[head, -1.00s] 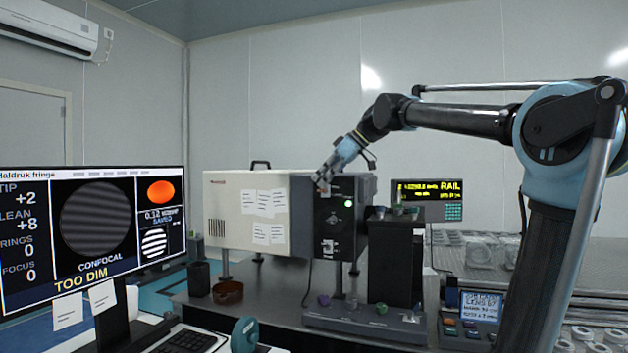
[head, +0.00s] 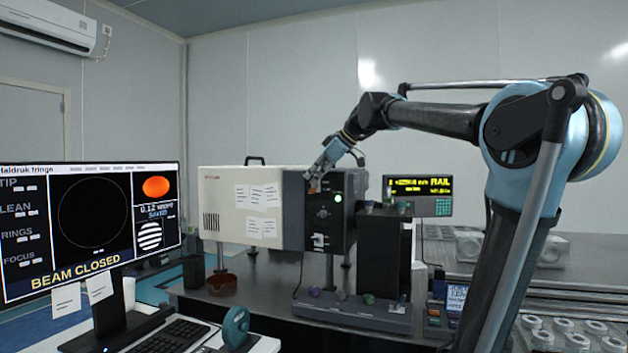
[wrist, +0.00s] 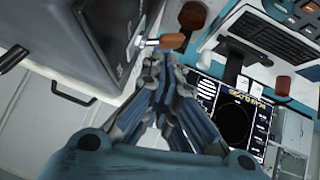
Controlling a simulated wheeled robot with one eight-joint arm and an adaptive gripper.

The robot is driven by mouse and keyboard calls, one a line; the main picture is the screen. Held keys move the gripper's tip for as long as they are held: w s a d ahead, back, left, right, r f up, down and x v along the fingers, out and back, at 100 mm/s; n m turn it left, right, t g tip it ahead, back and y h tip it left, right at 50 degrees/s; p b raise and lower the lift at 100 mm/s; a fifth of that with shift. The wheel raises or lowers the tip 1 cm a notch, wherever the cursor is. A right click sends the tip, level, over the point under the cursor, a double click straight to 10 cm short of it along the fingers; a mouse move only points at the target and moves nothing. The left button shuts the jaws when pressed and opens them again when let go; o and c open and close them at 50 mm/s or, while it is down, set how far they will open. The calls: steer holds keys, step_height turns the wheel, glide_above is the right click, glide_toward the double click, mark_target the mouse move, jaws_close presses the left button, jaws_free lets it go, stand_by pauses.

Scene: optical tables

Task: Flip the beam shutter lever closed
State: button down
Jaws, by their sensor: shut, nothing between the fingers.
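The beam shutter lever shows in the wrist view as a metal stem with an orange-brown handle (wrist: 172,41), sticking out from the face of the instrument box (head: 335,212). In the head view it is small and partly hidden by my gripper (head: 314,184). My gripper is shut and empty. Its fingertips (wrist: 158,60) are right beside the lever handle in the wrist view; I cannot tell whether they touch it. The monitor (head: 88,230) shows a blank dark circle and reads "BEAM CLOSED". A green light (head: 338,198) is lit on the box face.
A dark post (head: 383,255) stands on a grey base right of the box, with a yellow-lettered display (head: 418,187) behind it. A brown-red dish (head: 221,284) and a dark cup (head: 193,271) stand left. A keyboard (head: 170,338) lies in front of the monitor.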

steer(key=shift+r, duration=0.15)
steer(key=shift+s+r, duration=0.1)
steer(key=shift+r, duration=0.15)
steer(key=s+d+r, duration=0.5)
steer(key=s+r, duration=0.1)
steer(key=r, duration=0.2)
steer(key=shift+s+d+r, duration=0.25)
steer(key=shift+s+r, duration=0.1)
steer(key=shift+r, duration=0.05)
stand_by(0.3)
